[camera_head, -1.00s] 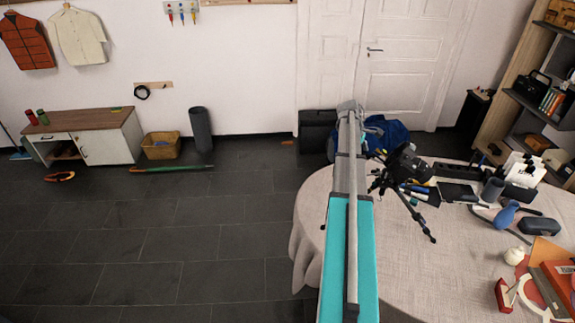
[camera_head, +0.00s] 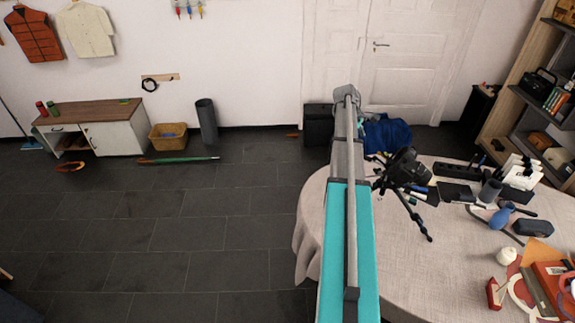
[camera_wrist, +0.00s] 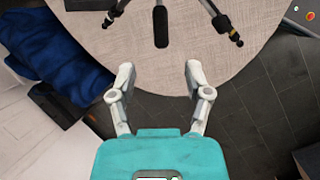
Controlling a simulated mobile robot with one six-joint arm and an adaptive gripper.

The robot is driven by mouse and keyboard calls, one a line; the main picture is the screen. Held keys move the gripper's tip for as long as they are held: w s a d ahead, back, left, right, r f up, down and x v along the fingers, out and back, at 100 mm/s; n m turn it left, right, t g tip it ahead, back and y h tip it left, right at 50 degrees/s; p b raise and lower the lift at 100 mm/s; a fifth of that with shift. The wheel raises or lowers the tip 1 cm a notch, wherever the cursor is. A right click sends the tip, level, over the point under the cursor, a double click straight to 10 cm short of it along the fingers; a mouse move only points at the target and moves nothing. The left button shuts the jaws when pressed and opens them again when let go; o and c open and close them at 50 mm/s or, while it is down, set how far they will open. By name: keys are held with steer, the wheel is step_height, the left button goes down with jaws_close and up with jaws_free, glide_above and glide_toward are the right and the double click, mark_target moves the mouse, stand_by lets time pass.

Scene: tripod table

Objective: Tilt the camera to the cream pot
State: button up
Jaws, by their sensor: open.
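A black camera on a tripod (camera_head: 405,166) stands near the left edge of the round table (camera_head: 385,262). Its dark legs are spread, and one reaches toward the front. I cannot tell exactly where its lens points. The small cream pot (camera_head: 506,257) sits at the table's right side, right of and nearer than the tripod. In the wrist view, my gripper (camera_wrist: 158,76) is open and empty at the table's edge. Tripod legs (camera_wrist: 221,22) and a dark handle-like bar (camera_wrist: 160,26) lie beyond the fingertips, apart from them. The pot is out of the wrist view.
Pens, a dark cup (camera_head: 490,191), a blue bulb-shaped item (camera_head: 502,215) and a dark case (camera_head: 533,228) crowd the table's right. Red and orange books (camera_head: 545,270) lie near the pot. A blue cloth heap (camera_head: 386,132) is behind the table.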

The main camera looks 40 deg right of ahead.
steer(key=shift+p+v, duration=2.1)
steer(key=shift+v, duration=0.55)
steer(key=w+a+f+b, duration=0.1)
steer(key=a+f+b, duration=0.2)
steer(key=a, duration=0.6)
steer(key=w+a+f+m+t+b, duration=0.1)
steer(key=w+a+f+b, duration=0.1)
steer(key=a, duration=0.7)
steer(key=w+a+f+t+y+b, duration=0.1)
steer(key=a+f+b, duration=0.3)
steer(key=a, duration=0.5)
steer(key=shift+w+a+f+m+b, duration=0.3)
steer(key=shift+w+f+m+b, duration=0.1)
steer(key=shift+f, duration=0.45)
steer(key=s+a, duration=0.3)
steer(key=a, duration=0.7)
steer(key=s+a+f+m+t+y, duration=0.1)
steer(key=s+a, duration=0.2)
steer(key=a, duration=0.7)
steer(key=s+a+m+y, duration=0.1)
steer(key=s+a, duration=0.3)
steer(key=a, duration=0.6)
steer(key=shift+a+f+b, duration=0.2)
steer(key=shift+b, duration=0.2)
